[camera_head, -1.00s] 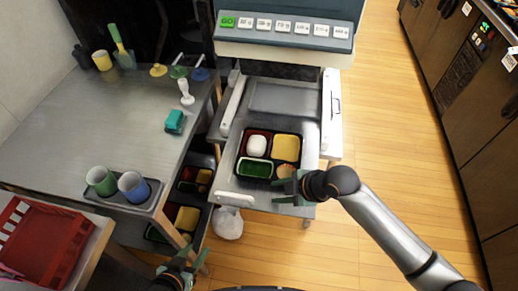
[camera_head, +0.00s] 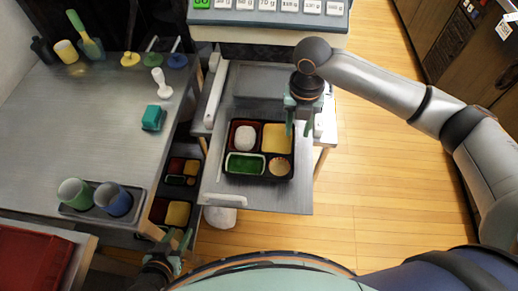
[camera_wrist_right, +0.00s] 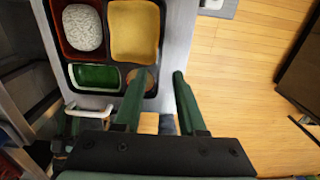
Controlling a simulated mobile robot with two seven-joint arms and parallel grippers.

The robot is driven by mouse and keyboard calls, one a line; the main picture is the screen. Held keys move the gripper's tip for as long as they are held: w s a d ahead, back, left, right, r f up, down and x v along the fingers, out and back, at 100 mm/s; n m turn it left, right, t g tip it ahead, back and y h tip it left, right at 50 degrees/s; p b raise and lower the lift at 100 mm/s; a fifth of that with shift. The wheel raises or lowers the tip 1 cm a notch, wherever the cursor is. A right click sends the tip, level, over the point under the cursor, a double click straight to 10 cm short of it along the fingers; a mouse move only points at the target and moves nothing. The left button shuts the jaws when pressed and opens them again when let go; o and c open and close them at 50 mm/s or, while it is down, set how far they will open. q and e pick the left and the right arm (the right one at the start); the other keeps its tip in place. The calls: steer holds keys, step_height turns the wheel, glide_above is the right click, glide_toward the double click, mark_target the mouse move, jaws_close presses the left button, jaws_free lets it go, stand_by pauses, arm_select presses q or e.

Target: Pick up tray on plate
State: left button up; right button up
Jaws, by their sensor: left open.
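The bento tray (camera_head: 232,176) is dark with coloured compartments and sits on the grey metal plate (camera_head: 290,200) under the button panel. It holds a white item, a yellow item, a green compartment and a small round tan item. My right gripper (camera_head: 300,130) is over the tray's right edge; in the right wrist view the gripper (camera_wrist_right: 158,85) has its fingers apart, one over the tray (camera_wrist_right: 105,60) and one outside its right edge. Whether they touch it I cannot tell. My left gripper (camera_head: 177,243) is open and empty, low beside the side table.
The side table (camera_head: 110,120) at left carries a cup holder with a green cup (camera_head: 75,193) and a blue cup (camera_head: 113,200), plus a teal block (camera_head: 152,118). More filled trays (camera_head: 172,212) sit below it. A red crate (camera_head: 35,260) is at lower left. Wooden floor at right is clear.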

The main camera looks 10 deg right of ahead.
step_height(320, 180, down, 9)
steer(key=shift+s+d+r, duration=0.1)
steer(key=shift+s+r, duration=0.05)
jaws_close()
stand_by(0.5)
steer(key=shift+r, duration=0.1)
stand_by(1.0)
